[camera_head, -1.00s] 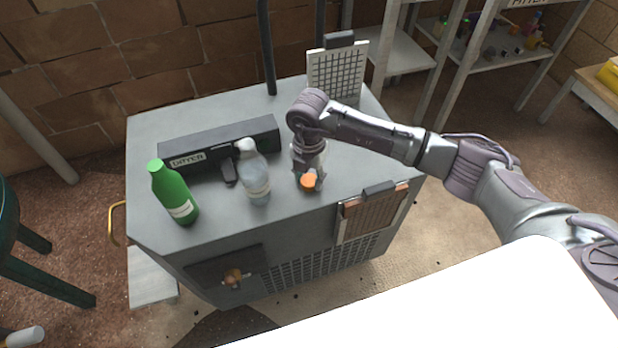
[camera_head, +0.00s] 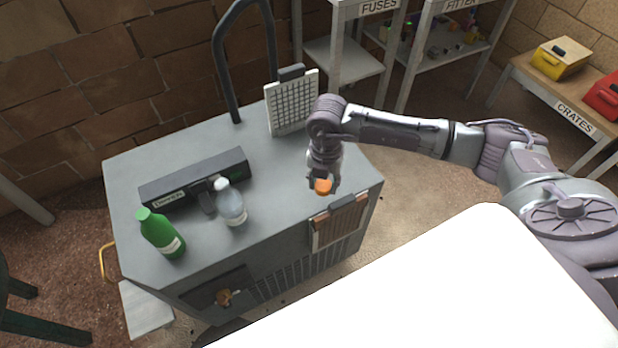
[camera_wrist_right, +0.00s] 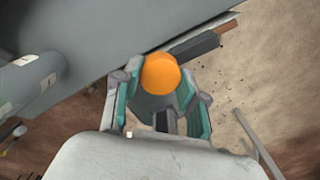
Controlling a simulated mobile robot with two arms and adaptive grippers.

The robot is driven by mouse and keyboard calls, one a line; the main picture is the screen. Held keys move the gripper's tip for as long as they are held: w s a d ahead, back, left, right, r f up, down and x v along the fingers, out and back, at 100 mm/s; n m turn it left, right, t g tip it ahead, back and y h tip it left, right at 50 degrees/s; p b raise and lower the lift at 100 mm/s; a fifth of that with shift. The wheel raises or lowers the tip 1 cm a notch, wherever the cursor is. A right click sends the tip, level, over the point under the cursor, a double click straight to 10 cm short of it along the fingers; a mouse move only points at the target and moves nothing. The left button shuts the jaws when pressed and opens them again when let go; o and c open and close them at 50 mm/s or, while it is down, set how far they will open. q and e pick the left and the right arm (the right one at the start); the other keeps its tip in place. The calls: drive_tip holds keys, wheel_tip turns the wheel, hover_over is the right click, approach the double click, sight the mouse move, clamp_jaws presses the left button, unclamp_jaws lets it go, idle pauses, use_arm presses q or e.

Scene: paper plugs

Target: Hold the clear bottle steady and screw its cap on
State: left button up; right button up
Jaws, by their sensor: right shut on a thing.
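The clear bottle (camera_head: 232,210) stands upright on the grey cabinet top, with a pale, whitish top end. Part of a bottle, likely the same one, shows at the left edge of the right wrist view (camera_wrist_right: 28,82). The orange cap (camera_head: 322,186) is in my right gripper (camera_head: 322,180), near the right front part of the cabinet top and apart from the bottle. In the right wrist view, the orange cap (camera_wrist_right: 160,73) sits between the fingertips of my right gripper (camera_wrist_right: 158,88), which is shut on it. My left gripper is not in view.
A green bottle (camera_head: 161,235) stands left of the clear bottle. A long dark box (camera_head: 194,180) lies behind them. A white grid panel (camera_head: 292,103) stands at the back. A copper-coloured panel (camera_head: 340,223) is at the front right edge. Shelves stand beyond.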

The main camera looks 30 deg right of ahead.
drive_tip(key=shift+s+d+r, duration=0.1)
drive_tip(key=shift+d, duration=0.1)
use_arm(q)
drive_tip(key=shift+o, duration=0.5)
